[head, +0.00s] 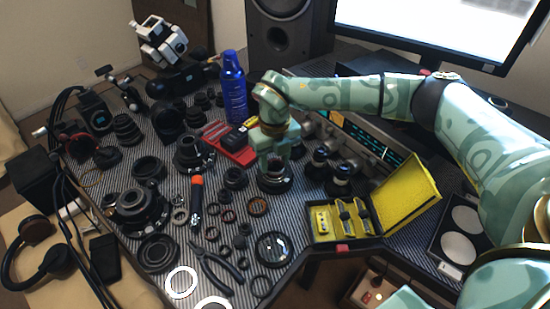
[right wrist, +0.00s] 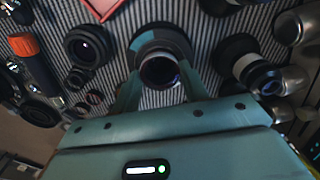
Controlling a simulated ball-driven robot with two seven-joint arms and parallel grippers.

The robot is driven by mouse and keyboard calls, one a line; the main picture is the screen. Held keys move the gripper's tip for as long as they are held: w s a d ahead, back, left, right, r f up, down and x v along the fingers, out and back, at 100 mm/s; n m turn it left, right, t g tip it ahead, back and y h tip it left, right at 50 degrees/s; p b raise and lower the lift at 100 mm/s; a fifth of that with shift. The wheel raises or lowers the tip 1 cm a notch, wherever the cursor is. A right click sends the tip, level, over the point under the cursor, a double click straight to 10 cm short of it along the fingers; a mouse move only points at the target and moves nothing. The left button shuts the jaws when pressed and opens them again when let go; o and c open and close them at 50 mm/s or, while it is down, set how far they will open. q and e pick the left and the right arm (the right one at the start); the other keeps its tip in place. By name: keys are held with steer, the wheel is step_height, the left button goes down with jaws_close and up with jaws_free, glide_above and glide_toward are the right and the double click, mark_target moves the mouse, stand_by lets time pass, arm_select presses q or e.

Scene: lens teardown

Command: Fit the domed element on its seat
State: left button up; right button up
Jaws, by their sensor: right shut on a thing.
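My right gripper (head: 275,160) points down over the middle of the striped mat, its fingers low around a round dark lens part (head: 275,180). In the right wrist view, the gripper (right wrist: 158,88) is shut on a small dark-rimmed glass element (right wrist: 160,70), which I take to be the domed element. A wider dark ring-shaped part (right wrist: 160,36) with a grey-teal face shows right behind it, probably its seat. I cannot tell whether the two touch, and the fingers hide the element's sides. My left gripper is not in view.
An open yellow case (head: 400,205) stands at the right. A blue spray can (head: 233,88) and red tray (head: 238,155) stand behind. An orange-handled screwdriver (head: 197,195), pliers (head: 215,262) and several lens rings lie left and in front. Lens barrels (head: 340,183) stand close right of the gripper.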

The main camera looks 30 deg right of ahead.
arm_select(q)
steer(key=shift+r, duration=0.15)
arm_select(e)
steer(key=o, duration=1.4)
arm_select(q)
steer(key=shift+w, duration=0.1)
arm_select(e)
steer(key=shift+r, duration=0.15)
steer(key=shift+r+p, duration=3)
steer(key=shift+r, duration=0.4)
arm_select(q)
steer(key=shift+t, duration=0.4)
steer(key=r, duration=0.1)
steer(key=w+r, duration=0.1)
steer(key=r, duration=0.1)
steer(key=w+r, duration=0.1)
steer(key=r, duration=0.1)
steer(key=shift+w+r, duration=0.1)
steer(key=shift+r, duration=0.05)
arm_select(e)
steer(key=shift+f, duration=0.1)
